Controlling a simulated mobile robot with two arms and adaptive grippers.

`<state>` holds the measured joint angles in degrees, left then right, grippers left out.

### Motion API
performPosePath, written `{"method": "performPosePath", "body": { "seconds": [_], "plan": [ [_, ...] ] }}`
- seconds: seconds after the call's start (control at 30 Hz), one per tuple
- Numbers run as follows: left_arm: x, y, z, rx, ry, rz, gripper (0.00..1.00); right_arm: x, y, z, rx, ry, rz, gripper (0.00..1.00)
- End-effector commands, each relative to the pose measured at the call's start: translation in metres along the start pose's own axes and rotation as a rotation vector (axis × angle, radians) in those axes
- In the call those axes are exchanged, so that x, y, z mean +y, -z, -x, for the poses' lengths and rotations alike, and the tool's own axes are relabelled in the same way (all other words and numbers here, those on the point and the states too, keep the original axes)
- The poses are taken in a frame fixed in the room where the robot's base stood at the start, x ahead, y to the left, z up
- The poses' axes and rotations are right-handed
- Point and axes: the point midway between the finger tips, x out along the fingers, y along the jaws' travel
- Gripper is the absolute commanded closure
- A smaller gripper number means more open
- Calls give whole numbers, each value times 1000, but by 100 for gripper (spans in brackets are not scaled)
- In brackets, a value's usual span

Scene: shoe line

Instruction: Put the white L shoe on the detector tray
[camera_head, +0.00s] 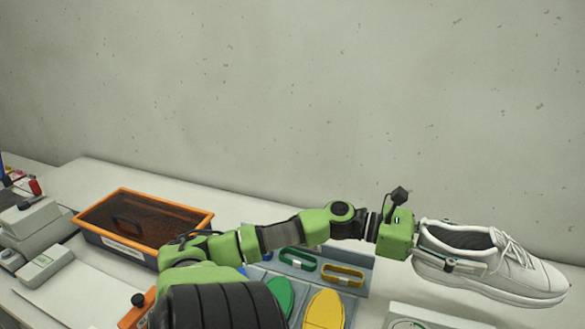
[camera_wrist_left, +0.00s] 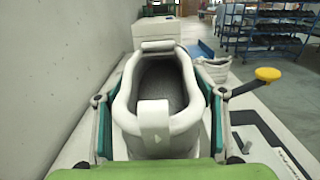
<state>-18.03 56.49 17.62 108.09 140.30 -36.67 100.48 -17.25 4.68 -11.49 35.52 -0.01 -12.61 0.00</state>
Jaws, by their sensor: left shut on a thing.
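A white lace-up shoe (camera_head: 520,278) is at the right of the head view, toe pointing right, sole down and roughly level. It appears held over the white table surface. My left gripper (camera_head: 462,250) is shut on its heel end, with a finger along each side. In the left wrist view the shoe's opening and heel tab (camera_wrist_left: 152,128) face me, between the two fingers of the left gripper (camera_wrist_left: 160,105). I cannot read an L mark on it. I cannot clearly identify the detector tray. My right gripper is not in view.
An orange-rimmed bin (camera_head: 208,222) stands at the left. A grey-blue holder (camera_head: 355,262) with green and yellow bands is mid-table, near green and yellow soles (camera_head: 325,310). A white device (camera_head: 425,316) is at the bottom edge. A yellow knob (camera_wrist_left: 267,74) is right of the shoe. A wall runs behind.

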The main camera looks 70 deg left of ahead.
Motion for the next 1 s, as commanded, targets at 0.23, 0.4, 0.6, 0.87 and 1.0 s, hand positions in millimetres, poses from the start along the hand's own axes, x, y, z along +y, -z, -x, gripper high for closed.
{"method": "performPosePath", "body": {
  "seconds": [0.23, 0.4, 0.6, 0.87, 1.0],
  "plan": [
    [0, 55, 0, 0, 1, 0, 68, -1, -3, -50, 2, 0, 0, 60],
    [0, 67, 0, -1, 0, 0, 68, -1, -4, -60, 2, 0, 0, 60],
    [0, 67, 0, -1, 0, -1, 68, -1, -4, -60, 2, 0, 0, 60],
    [0, 98, 0, -2, -2, 5, 68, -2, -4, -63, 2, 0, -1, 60],
    [0, 121, 0, -2, -1, 4, 68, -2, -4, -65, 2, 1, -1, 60]
  ]
}}
